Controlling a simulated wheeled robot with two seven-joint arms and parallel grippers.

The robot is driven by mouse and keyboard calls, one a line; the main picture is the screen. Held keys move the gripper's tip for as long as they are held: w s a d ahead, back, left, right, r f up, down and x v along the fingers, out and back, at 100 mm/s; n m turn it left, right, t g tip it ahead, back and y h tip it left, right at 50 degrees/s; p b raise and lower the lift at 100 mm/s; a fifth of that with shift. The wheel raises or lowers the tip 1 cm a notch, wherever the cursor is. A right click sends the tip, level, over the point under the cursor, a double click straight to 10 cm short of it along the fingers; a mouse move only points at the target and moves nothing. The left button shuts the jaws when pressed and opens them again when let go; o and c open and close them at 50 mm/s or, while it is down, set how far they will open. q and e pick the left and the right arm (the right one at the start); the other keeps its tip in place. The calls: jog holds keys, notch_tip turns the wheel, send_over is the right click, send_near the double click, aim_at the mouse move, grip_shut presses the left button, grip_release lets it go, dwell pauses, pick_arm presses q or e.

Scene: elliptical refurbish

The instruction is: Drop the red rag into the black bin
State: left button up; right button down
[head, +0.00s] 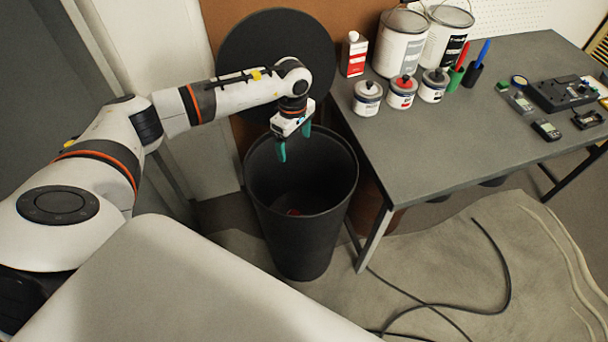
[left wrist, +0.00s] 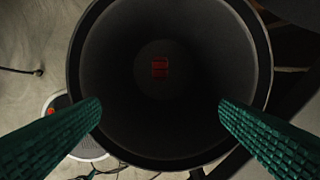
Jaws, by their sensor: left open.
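The black bin (head: 303,230) stands on the floor at the left end of the grey table. In the left wrist view its round rim (left wrist: 75,60) fills the middle. The red rag (left wrist: 160,67) lies at the bottom inside the bin; a small part of it also shows in the head view (head: 294,212). My left gripper (head: 294,146) hangs over the bin's opening, with its green fingers apart and nothing between them. My right gripper is not in these views.
The grey table (head: 430,140) is right of the bin. It holds paint cans (head: 401,43), small jars (head: 402,92), a red and white bottle (head: 354,54) and electronic devices. A black round disc (head: 277,45) stands behind my arm. A black cable (head: 505,265) lies on the floor.

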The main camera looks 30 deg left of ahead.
pick_arm(q)
notch_tip(320, 180, up, 9)
jog(key=shift+f+b, duration=0.2)
jog(key=shift+b, duration=0.1)
